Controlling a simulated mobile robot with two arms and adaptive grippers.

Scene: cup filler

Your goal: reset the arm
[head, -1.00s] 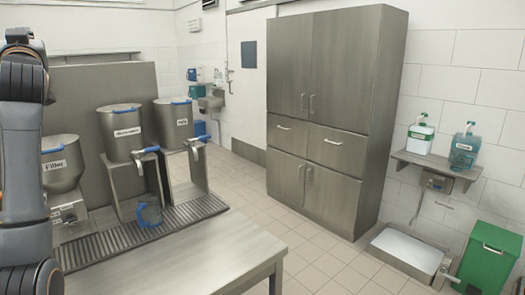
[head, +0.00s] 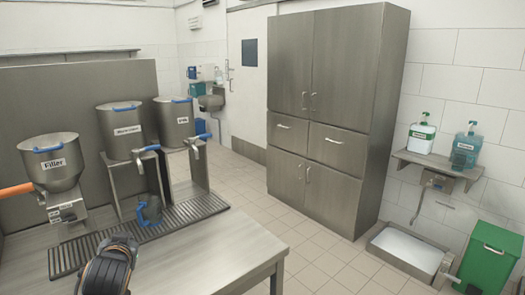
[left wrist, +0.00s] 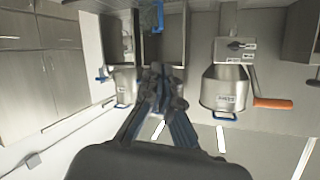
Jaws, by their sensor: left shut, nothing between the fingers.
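My left gripper (left wrist: 165,88) shows in the left wrist view with its fingers together and nothing between them. That view looks upside down. In the head view only a dark rounded part of my arm shows at the bottom left, above the steel table (head: 205,258), and the fingers cannot be made out. The steel filler hopper (head: 52,162) with a blue handle and an orange lever (head: 16,189) stands at the left. It also shows right of the gripper in the left wrist view (left wrist: 232,88), apart from it. My right gripper is out of view.
Two more labelled steel containers (head: 120,130) (head: 174,122) with taps stand on stands behind a slatted drain grate (head: 185,222). A blue-handled jug (head: 150,213) stands on the grate. A tall steel cabinet (head: 335,110) is beyond. The table's right part is clear.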

